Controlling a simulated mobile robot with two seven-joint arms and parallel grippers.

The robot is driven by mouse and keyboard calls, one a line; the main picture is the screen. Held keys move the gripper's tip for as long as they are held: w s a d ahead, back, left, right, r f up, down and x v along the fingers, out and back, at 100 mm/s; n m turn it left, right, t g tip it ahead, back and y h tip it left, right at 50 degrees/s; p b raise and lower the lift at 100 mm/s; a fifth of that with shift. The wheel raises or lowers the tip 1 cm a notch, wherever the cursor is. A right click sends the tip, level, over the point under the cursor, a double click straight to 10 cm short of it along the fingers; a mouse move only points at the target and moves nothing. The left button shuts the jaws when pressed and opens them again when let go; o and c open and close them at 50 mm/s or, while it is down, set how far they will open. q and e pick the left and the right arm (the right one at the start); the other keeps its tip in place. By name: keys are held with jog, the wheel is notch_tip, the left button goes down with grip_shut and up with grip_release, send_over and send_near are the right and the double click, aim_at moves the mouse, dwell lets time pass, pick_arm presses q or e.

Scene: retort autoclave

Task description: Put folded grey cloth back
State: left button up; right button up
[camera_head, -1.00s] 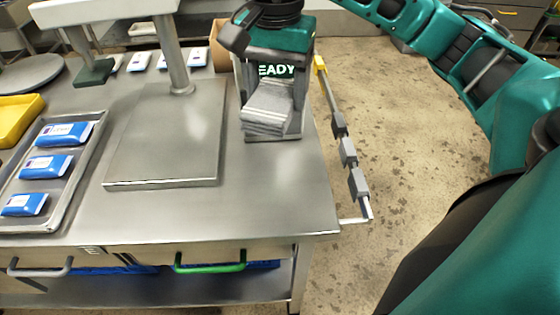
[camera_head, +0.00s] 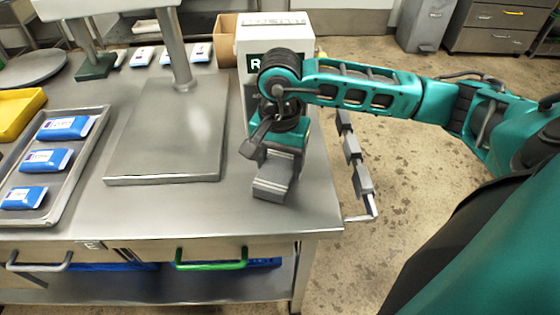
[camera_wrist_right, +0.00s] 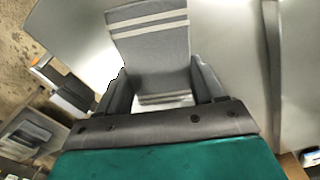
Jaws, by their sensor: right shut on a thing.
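The folded grey cloth (camera_head: 270,189) with pale stripes is in my right gripper (camera_head: 277,168), low over the right part of the steel table, in front of the white box. In the right wrist view the cloth (camera_wrist_right: 150,48) sticks out beyond the two fingers of the right gripper (camera_wrist_right: 161,92), which are shut on it, one on each side. I cannot tell whether its lower end touches the table. My left gripper is not in view.
A steel scale plate (camera_head: 165,150) lies to the left, beside a tray (camera_head: 92,137) of blue packs. The table (camera_head: 240,215) is clear in front.

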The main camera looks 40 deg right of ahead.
aim_at(280, 164)
jog(key=shift+f, duration=0.35)
jog(key=shift+f+b, duration=0.15)
jog(key=shift+b, duration=0.15)
jog(key=o, duration=1)
jog(key=shift+r+p, duration=0.35)
jog(key=shift+r, duration=0.15)
notch_tip(280, 164, up, 12)
jog(key=shift+f, duration=0.25)
